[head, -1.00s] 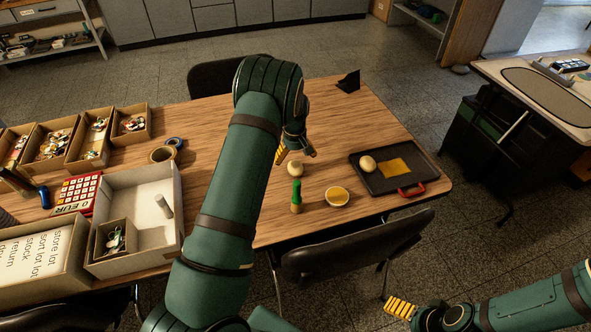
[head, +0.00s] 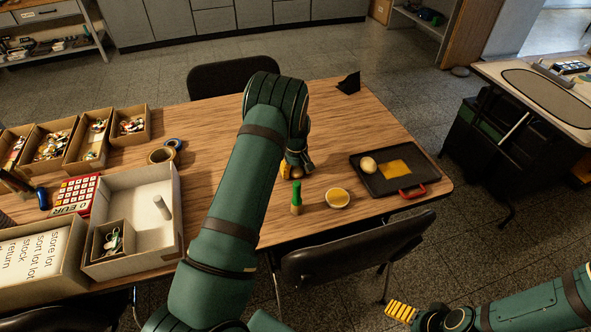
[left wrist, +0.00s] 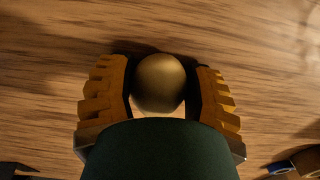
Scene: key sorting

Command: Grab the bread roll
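A round, pale-brown bread roll (left wrist: 159,83) lies on the wooden table, between the two yellow fingers of my left gripper (left wrist: 163,95) in the left wrist view. The fingers stand on both sides of it, with a narrow gap showing at least on the right, so the gripper looks open around it. In the head view my left gripper (head: 291,171) is low at the table and mostly hides this roll. A second round, pale roll-like thing (head: 368,164) sits on the dark tray (head: 373,184). My right gripper (head: 401,311) is at the bottom right, away from the table; its opening is unclear.
A green-topped bottle-like thing (head: 296,199) and a small bowl with yellow contents (head: 338,198) stand close to my left gripper, toward the near edge. The tray also holds a flat yellow square (head: 394,168).

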